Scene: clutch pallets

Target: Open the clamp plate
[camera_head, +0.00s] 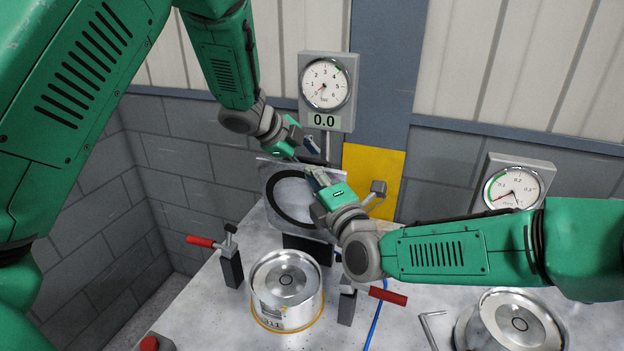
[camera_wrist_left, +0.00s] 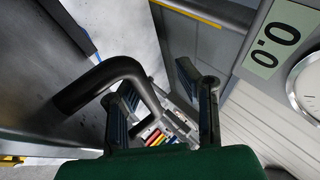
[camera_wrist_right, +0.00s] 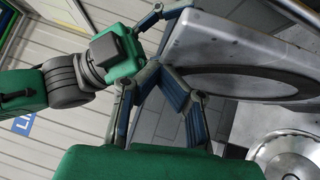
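The clamp plate (camera_head: 273,174), pale with a black ring, stands tilted up behind the metal cylinder (camera_head: 287,284). Its face with the ring fills the upper right of the right wrist view (camera_wrist_right: 225,50). In the left wrist view a black bent handle (camera_wrist_left: 105,72) sticks out from a grey plate surface. My left gripper (camera_head: 312,148) is by the plate's upper right edge. Its fingers are apart (camera_wrist_left: 165,108), with the handle's end showing between them; contact cannot be told. My right gripper (camera_head: 314,178) is in front of the plate's right side, fingers apart (camera_wrist_right: 160,105) and empty.
Red-handled toggle clamps stand left (camera_head: 231,262) and right (camera_head: 350,300) of the cylinder. A second cylinder (camera_head: 510,322) and a hex key (camera_head: 431,328) lie to the right. A gauge reading 0.0 (camera_head: 326,90) is behind the grippers. My two grippers are close together.

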